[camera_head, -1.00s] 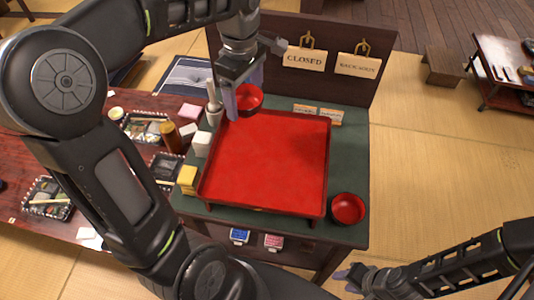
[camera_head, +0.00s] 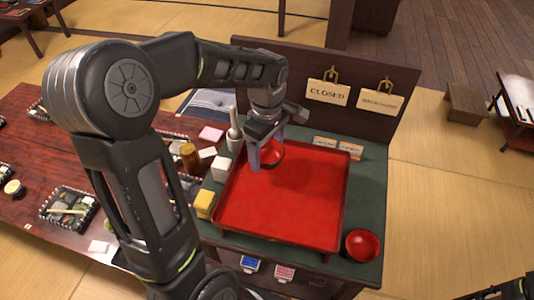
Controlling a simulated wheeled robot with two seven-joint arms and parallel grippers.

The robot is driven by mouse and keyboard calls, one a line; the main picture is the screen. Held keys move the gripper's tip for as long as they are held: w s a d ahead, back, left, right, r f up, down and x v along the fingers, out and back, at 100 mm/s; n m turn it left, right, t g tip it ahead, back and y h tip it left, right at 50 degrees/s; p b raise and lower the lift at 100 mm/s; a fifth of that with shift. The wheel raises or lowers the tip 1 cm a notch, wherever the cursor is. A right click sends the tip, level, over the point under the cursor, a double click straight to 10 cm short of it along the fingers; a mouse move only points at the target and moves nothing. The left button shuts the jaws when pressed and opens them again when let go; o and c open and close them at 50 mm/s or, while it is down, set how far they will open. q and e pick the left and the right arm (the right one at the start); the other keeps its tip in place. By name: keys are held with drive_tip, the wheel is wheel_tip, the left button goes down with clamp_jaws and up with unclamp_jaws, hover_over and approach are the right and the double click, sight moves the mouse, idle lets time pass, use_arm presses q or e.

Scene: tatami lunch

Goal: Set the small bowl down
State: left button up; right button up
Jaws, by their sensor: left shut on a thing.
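My left gripper (camera_head: 266,152) is shut on a small red bowl (camera_head: 272,155) with a dark outer side. It holds the bowl at the far left part of the red tray (camera_head: 290,207), which lies on the green-topped stand. I cannot tell whether the bowl touches the tray. The gripper's fingers hide part of the bowl. A second red bowl (camera_head: 363,246) stands on the green top (camera_head: 370,200), just right of the tray's near right corner. Part of my right arm shows at the bottom right corner, with its gripper out of the frame.
A dark back panel with a CLOSED sign (camera_head: 327,92) rises behind the tray. The rest of the tray is clear.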

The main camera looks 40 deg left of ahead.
sight(267, 159)
use_arm(q)
drive_tip(key=shift+f, duration=0.7)
drive_tip(key=shift+f, duration=0.1)
drive_tip(key=shift+f, duration=0.15)
drive_tip(key=o, duration=1.4)
wheel_tip(267, 159, up, 12)
drive_tip(key=shift+r, duration=0.25)
